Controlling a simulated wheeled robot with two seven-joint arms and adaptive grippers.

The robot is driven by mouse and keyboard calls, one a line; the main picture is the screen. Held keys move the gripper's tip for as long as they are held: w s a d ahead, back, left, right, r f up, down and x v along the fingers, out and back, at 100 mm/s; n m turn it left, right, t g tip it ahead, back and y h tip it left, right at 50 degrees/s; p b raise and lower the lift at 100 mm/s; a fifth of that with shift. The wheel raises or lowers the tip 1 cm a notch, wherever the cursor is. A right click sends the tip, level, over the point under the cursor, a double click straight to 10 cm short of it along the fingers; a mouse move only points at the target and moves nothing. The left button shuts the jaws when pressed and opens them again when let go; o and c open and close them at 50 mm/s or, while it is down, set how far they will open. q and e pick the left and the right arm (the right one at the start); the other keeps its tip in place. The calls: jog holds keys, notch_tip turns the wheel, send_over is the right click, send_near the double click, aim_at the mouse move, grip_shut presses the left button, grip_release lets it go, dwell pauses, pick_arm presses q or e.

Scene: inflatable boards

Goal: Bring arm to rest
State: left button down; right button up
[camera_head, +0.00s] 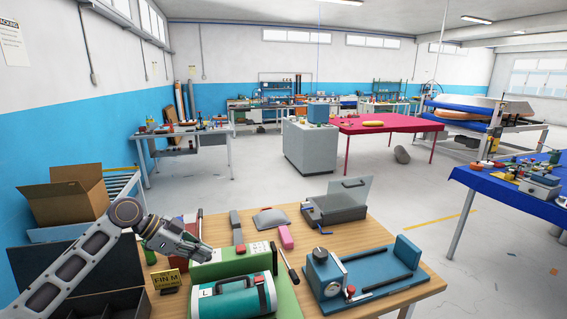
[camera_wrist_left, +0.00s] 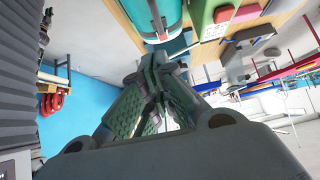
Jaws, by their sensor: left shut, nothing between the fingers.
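My left arm comes in from the left in the head view. Its gripper (camera_head: 204,252) is shut and empty, above the left part of the wooden table (camera_head: 378,236), close to the green box (camera_head: 232,262). In the left wrist view the gripper's fingers (camera_wrist_left: 150,85) are closed together, with nothing between them. The teal case with a dark handle (camera_head: 234,298) stands in front of the green box; it also shows at the top of the wrist view (camera_wrist_left: 154,14). My right gripper is in neither view.
A teal machine (camera_head: 362,272) stands at the table's right, and an open grey box (camera_head: 338,205) at its back. A dark divided tray (camera_head: 112,303) and an open cardboard box (camera_head: 66,196) are at left. A blue-covered table (camera_head: 510,200) is at far right. Open floor lies beyond.

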pick_arm(q)
jog(key=s+d+f+n+y, duration=0.2)
jog(key=s+d+f, duration=0.3)
jog(key=f, duration=0.4)
jog(key=s+d+f+n+y, duration=0.1)
jog(key=s+d+f+n, duration=0.15)
jog(key=s+f, duration=0.55)
jog(key=s+a+f+n+t+y, duration=0.1)
jog(key=s+a+f+n+y, duration=0.25)
jog(key=s, duration=0.35)
jog(key=s+a+f+n+y, duration=0.25)
jog(key=s+n, duration=0.25)
jog(key=s, duration=0.3)
notch_tip(320, 180, down, 32)
jog(key=s+g, duration=0.1)
jog(key=s, duration=0.1)
jog(key=s+a+f, duration=0.2)
jog(key=s+f, duration=0.8)
jog(key=s, duration=0.1)
jog(key=s+a+f+g, duration=0.1)
jog(key=s+a+f, duration=0.1)
jog(key=s+f, duration=0.8)
jog(key=shift+s+a+m+g, duration=0.2)
jog(key=shift+s+m+g, duration=0.1)
jog(key=shift+s, duration=0.55)
